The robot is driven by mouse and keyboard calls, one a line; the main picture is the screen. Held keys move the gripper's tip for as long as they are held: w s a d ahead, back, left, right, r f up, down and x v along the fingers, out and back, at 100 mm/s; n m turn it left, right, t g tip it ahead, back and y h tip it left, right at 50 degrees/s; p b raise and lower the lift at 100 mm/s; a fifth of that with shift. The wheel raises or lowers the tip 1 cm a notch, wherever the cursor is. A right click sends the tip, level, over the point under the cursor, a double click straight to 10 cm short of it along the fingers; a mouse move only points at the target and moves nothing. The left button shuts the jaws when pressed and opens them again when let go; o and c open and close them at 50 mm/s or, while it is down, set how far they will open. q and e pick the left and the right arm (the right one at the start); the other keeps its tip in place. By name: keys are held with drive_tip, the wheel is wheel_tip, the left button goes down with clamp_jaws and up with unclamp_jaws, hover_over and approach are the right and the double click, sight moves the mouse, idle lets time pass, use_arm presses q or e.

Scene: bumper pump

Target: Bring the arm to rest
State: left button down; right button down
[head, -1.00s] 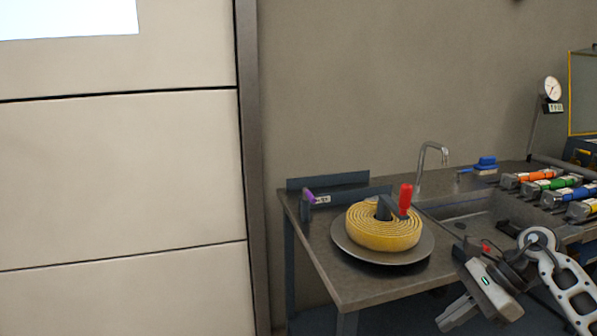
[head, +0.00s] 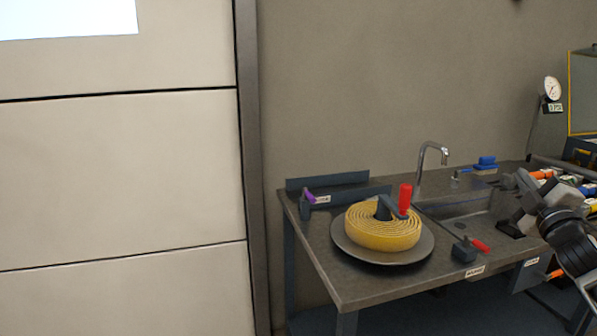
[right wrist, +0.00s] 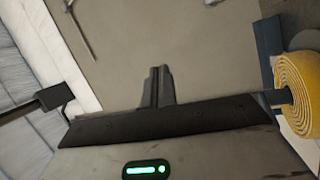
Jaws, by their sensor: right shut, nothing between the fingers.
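My right gripper (head: 513,229) is above the front right part of the workbench, near the sink. In the right wrist view its two dark fingers (right wrist: 157,86) are together with nothing between them. My right arm comes in from the right edge and partly hides the bottles. My left gripper is not in view.
A small block with a red lever (head: 466,250) sits at the front edge. A faucet (head: 432,150) and blue brush (head: 486,163) are behind.

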drive_tip(key=d+f+m+g+h, duration=0.45)
drive_tip(key=f+m, duration=0.35)
drive_tip(key=m, duration=0.3)
drive_tip(key=s+a+f+n+g+y, duration=0.1)
drive_tip(key=s+a+f+y, duration=0.2)
drive_tip(key=a+f, duration=0.45)
drive_tip(key=s+a+f+n+g+y, duration=0.15)
drive_tip(key=s+a+f, duration=0.25)
drive_tip(key=a+f, duration=0.4)
drive_tip(key=s+a+f+g+y, duration=0.2)
drive_tip(key=s+a+f+y, duration=0.1)
drive_tip(key=s+a+f, duration=0.8)
drive_tip(key=s+a+f+m+g+y, duration=0.1)
drive_tip(key=s+a, duration=0.4)
drive_tip(key=s, duration=0.3)
drive_tip(key=s+a+f+m+g+y, duration=0.1)
drive_tip(key=s+a, duration=0.3)
drive_tip(key=s, duration=0.4)
drive_tip(key=shift+a+f, duration=0.15)
drive_tip(key=shift+a, duration=0.2)
drive_tip(key=shift+s, duration=0.1)
